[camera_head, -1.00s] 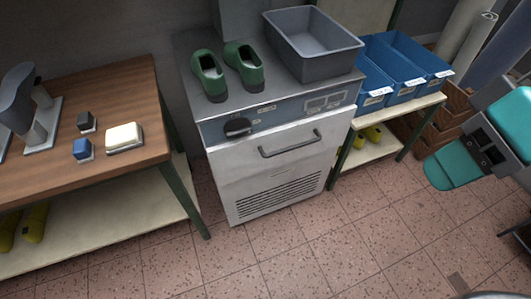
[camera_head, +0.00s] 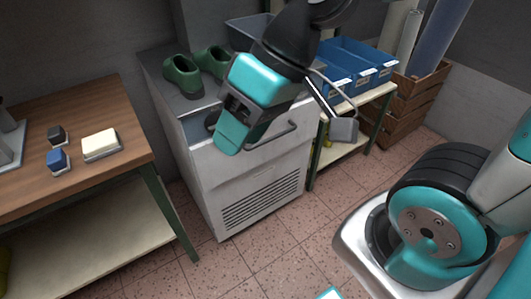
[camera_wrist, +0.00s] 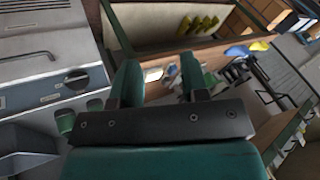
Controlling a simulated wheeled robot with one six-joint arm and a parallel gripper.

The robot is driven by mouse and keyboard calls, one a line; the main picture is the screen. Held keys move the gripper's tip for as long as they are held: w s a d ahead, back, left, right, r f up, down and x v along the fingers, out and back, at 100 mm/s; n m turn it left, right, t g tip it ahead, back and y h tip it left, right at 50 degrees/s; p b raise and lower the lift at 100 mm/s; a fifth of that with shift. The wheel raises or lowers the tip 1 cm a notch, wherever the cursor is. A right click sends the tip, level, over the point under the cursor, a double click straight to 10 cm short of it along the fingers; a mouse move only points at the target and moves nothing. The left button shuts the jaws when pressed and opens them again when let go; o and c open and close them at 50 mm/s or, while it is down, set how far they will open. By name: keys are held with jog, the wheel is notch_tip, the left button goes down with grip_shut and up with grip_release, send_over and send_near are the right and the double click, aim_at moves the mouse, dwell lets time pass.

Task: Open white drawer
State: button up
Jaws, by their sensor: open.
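The white drawer (camera_head: 242,161) is the pale front panel of a white cabinet machine and looks flush with its body. Its dark bar handle (camera_head: 274,138) runs across the upper part, partly behind my gripper. My teal gripper (camera_head: 238,122) hangs in front of the drawer's upper left, apart from the handle, and covers much of the control panel. In the wrist view, its two fingers (camera_wrist: 160,78) are spread with nothing between them. The drawer (camera_wrist: 45,24) and its handle (camera_wrist: 27,56) show there at the left, off to the side of the fingers.
Green shoes (camera_head: 196,68) and a grey bin (camera_head: 246,31) stand on top of the machine. A wooden workbench (camera_head: 100,182) is at the left. Blue bins (camera_head: 358,68) sit on a shelf at the right. Tiled floor before the drawer is free.

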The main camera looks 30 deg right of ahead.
jog(key=w+d+f+m+t+y+b, duration=0.15)
jog(key=w+f+b, duration=0.25)
jog(key=f+b, duration=0.45)
jog(key=w+d+f+m+t+y+b, duration=0.1)
jog(key=w+f+m+t+b, duration=0.25)
jog(key=f+b, duration=0.5)
jog(key=m+t+h+b, duration=0.8)
jog(key=m+t+b, duration=0.8)
jog(key=b, duration=2.3)
send_near(273, 138)
jog(key=shift+w+r+m+g+p, duration=0.35)
jog(key=shift+w+r+p, duration=0.2)
jog(key=shift+w+p, duration=1)
jog(key=shift+w+r+m+g+p, duration=0.25)
jog(key=shift+w+r+g+p, duration=0.2)
jog(key=shift+w+p, duration=1)
jog(key=shift+w+r+m+g+p, duration=0.3)
jog(key=shift+w+r+p, duration=0.3)
jog(key=shift+w+p, duration=0.95)
jog(key=shift+w+b, duration=0.35)
jog(key=shift+b, duration=0.1)
jog(key=shift+c, duration=0.4)
jog(key=shift+d, duration=0.15)
grip_shut()
